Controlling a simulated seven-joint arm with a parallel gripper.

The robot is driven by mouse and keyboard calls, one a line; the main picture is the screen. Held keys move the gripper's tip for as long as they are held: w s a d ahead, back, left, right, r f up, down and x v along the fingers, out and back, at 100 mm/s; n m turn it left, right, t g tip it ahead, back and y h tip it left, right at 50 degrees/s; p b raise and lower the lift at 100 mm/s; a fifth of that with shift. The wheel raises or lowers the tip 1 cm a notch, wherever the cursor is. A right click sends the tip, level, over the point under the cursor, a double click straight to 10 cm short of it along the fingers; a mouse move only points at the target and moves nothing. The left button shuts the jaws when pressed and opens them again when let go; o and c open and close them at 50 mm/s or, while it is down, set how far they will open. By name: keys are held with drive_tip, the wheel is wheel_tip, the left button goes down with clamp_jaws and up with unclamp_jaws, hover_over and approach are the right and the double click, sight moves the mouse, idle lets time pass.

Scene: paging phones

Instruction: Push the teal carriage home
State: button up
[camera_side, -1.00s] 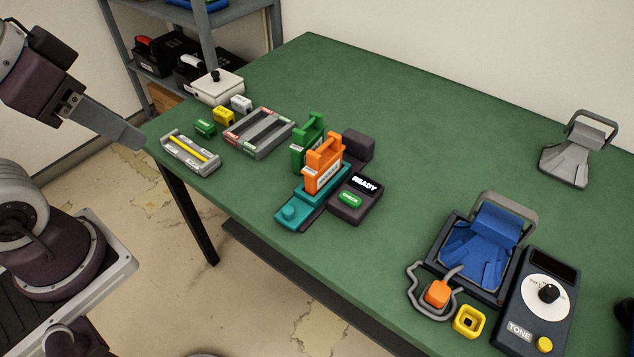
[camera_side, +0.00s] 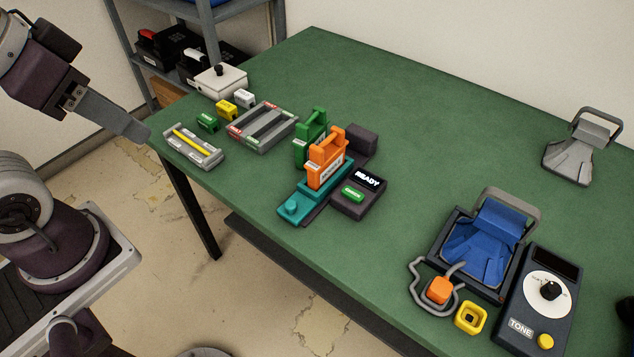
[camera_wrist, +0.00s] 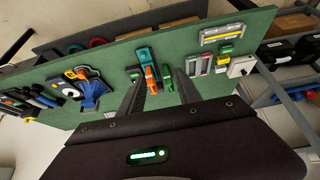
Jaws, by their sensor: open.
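The teal carriage (camera_side: 310,196) lies on a dark rail on the green table, its round knob at the end nearer the front edge. An orange handled block (camera_side: 327,166) stands upright on it. A green handled block (camera_side: 309,140) stands just behind the orange one; its base is partly hidden. The carriage also shows in the wrist view (camera_wrist: 143,55). My gripper (camera_side: 139,132) is at the left in the side view, well away from the carriage, touching nothing. In the wrist view its two fingers (camera_wrist: 158,92) are spread apart and empty.
A dark box with a READY display (camera_side: 367,180) and green button adjoins the rail. Grey trays (camera_side: 262,128) and small blocks lie to the left. A blue cradle (camera_side: 487,240), cable and TONE box (camera_side: 540,300) are at the right. The table's middle back is clear.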

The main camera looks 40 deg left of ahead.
drive_tip(key=w+d+f+m+g, duration=0.1)
drive_tip(key=w+d+f+g, duration=0.1)
drive_tip(key=w, duration=0.6)
drive_tip(key=m+g, duration=0.2)
drive_tip(key=g, duration=0.1)
hover_over(292, 202)
drive_tip(key=s, duration=0.1)
wheel_tip(292, 202, down, 15)
drive_tip(key=shift+g, duration=0.3)
drive_tip(key=f, duration=1.2)
drive_tip(key=shift+w, duration=0.4)
drive_tip(key=shift+r, duration=0.1)
clamp_jaws()
